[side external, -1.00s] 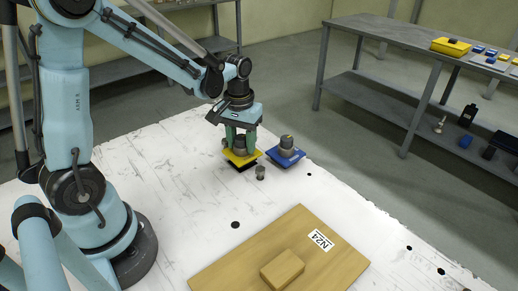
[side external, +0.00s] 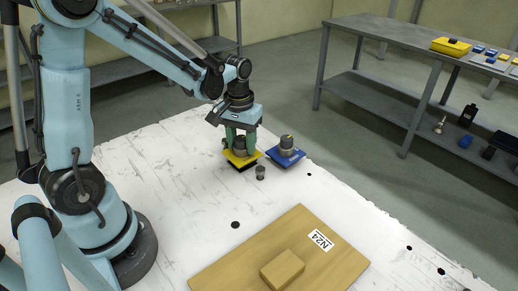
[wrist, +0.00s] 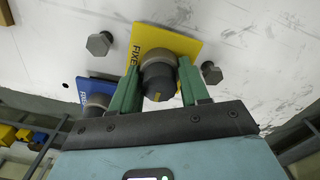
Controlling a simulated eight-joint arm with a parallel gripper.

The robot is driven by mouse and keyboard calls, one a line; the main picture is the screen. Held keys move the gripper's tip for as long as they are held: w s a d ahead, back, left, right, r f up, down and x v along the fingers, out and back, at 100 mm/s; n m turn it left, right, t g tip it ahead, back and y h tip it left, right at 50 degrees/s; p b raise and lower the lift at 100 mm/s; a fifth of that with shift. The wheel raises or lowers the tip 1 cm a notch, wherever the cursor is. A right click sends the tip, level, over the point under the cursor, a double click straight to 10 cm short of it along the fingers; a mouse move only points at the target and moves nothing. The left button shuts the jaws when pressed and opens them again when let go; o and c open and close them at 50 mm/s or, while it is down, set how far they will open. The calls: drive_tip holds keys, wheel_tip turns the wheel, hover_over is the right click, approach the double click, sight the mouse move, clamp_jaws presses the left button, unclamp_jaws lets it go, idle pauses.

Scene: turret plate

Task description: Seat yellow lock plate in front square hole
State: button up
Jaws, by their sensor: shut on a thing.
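The yellow lock plate (side external: 240,160) shows in the side view with its grey round knob; the wrist view shows the plate (wrist: 160,42) with black lettering. My gripper (side external: 240,145) is shut on the knob, with a green finger on each side; the fingers also show in the wrist view (wrist: 160,85). The plate is low over the white table, with a dark patch under its near edge. I cannot tell whether that patch is the square hole or shadow, or whether the plate touches the table. The front square hole cannot be made out.
A blue plate (side external: 288,158) with a similar knob sits close to the right. A grey hexagonal peg (side external: 260,173) stands close in front of the yellow plate; another hexagonal peg (wrist: 99,44) shows in the wrist view. A wooden board (side external: 235,262) with a block (side external: 282,269) lies nearer the camera.

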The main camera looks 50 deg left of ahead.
drive_tip(key=shift+f, duration=1.2)
idle(1.8)
drive_tip(key=o, duration=1.3)
drive_tip(key=shift+o, duration=0.6)
drive_tip(key=shift+o, duration=1.1)
drive_tip(key=shift+r, duration=0.1)
drive_tip(key=shift+r, duration=3.4)
